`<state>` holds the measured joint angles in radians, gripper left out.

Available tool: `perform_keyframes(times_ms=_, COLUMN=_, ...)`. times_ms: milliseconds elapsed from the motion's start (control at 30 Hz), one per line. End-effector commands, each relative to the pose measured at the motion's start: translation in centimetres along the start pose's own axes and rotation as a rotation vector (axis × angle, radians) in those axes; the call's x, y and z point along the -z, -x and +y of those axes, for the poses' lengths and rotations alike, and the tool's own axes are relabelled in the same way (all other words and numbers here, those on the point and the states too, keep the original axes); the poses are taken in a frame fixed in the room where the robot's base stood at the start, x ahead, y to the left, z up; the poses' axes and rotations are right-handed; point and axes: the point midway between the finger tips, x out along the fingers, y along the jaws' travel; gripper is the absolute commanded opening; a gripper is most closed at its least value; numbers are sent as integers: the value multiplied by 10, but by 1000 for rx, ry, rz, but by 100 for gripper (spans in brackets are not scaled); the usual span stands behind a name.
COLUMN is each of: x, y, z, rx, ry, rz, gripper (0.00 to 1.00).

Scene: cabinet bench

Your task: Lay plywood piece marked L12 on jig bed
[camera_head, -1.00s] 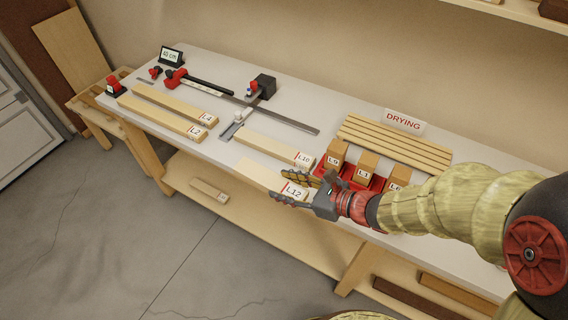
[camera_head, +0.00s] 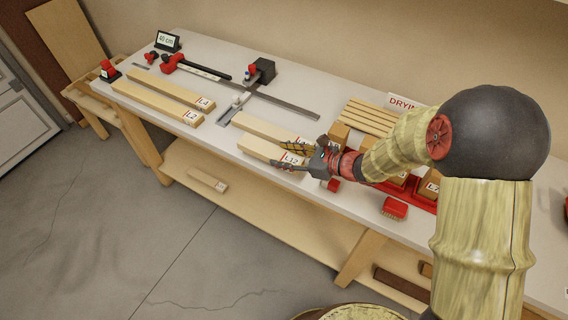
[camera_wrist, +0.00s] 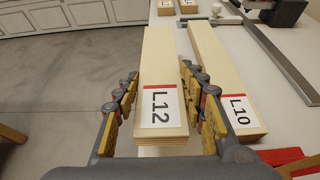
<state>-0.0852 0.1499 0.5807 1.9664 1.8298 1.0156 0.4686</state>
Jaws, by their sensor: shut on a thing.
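The plywood piece marked L12 (camera_head: 258,147) is a long pale board with a red-and-white label at its near end. My gripper (camera_head: 280,157) is shut on it near that labelled end. In the wrist view, the fingers (camera_wrist: 158,75) lie along both long sides of L12 (camera_wrist: 160,55). L12 appears slightly raised above the bench front; the gap is hard to judge. The board marked L10 (camera_wrist: 222,75) lies beside it, to its right in the wrist view. No surface is clearly marked as the jig bed; a metal rail with a black block (camera_head: 264,70) stands behind the boards.
Boards L4 (camera_head: 170,92) and L2 (camera_head: 150,100) lie on the bench's left. The slatted drying rack (camera_head: 370,118), wooden blocks and a red brush (camera_head: 395,208) are at the right, partly behind my arm. A display reading 40 cm (camera_head: 167,41) stands at the back left.

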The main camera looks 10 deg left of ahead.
Motion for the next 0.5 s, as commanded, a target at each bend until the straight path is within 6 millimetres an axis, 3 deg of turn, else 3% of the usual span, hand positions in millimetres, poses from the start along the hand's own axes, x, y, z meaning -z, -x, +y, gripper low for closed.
perform_keyframes(times_ms=167, x=7, y=-7, z=-8, rx=1, ry=1, rz=-1, gripper=9)
perform_keyframes(times_ms=333, x=32, y=-17, z=-6, rx=0, ry=-1, rz=0, gripper=9)
perform_keyframes(times_ms=500, x=33, y=-17, z=-6, rx=1, ry=2, rz=-1, gripper=9)
